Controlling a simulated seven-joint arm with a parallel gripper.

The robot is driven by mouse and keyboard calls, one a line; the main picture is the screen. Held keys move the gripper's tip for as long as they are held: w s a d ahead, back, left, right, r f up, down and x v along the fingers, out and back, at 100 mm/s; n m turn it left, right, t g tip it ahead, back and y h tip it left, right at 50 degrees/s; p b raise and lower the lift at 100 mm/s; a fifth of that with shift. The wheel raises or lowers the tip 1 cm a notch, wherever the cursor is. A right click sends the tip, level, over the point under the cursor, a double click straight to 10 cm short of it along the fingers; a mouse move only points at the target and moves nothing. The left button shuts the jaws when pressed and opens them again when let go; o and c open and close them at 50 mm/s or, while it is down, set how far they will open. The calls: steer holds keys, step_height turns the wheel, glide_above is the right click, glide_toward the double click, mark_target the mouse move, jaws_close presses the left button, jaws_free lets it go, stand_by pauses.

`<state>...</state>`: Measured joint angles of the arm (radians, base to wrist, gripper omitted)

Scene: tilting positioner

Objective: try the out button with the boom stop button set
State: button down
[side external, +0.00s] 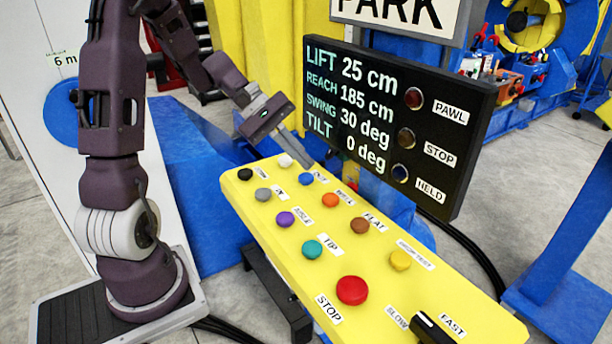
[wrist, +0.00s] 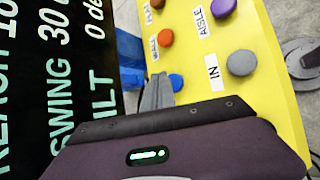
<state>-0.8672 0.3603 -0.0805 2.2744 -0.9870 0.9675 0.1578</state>
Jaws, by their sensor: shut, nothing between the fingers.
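The blue button (side external: 306,179) sits on the yellow panel (side external: 240,205); its label, partly hidden, seems to read OUT. In the wrist view the blue button (wrist: 175,82) shows just beyond my fingertips. My gripper (side external: 306,161) is shut and empty, its tips close above the panel's far end, between the white and blue buttons in that picture. I cannot tell whether they touch anything. The large red button (side external: 352,290), labelled STOP, stands at the near end; whether it is pressed in is unclear. The STOP lamp (side external: 406,138) on the display looks dark amber.
The display (side external: 345,110) reads lift 25 cm, reach 185 cm, swing 30 deg, tilt 0 deg. PAWL (side external: 413,98) and HELD (side external: 400,173) lamps look dark. White (side external: 285,161), grey (side external: 263,195) and orange (side external: 330,200) buttons surround the blue one. A SLOW/FAST knob (side external: 432,329) is nearest.

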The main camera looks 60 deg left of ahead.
mark_target(301, 175)
steer(key=shift+f, duration=0.1)
stand_by(0.6)
steer(key=shift+f, duration=0.35)
steer(key=shift+f, duration=0.4)
stand_by(0.5)
stand_by(1.3)
steer(key=shift+r, duration=0.85)
steer(key=shift+r, duration=2.5)
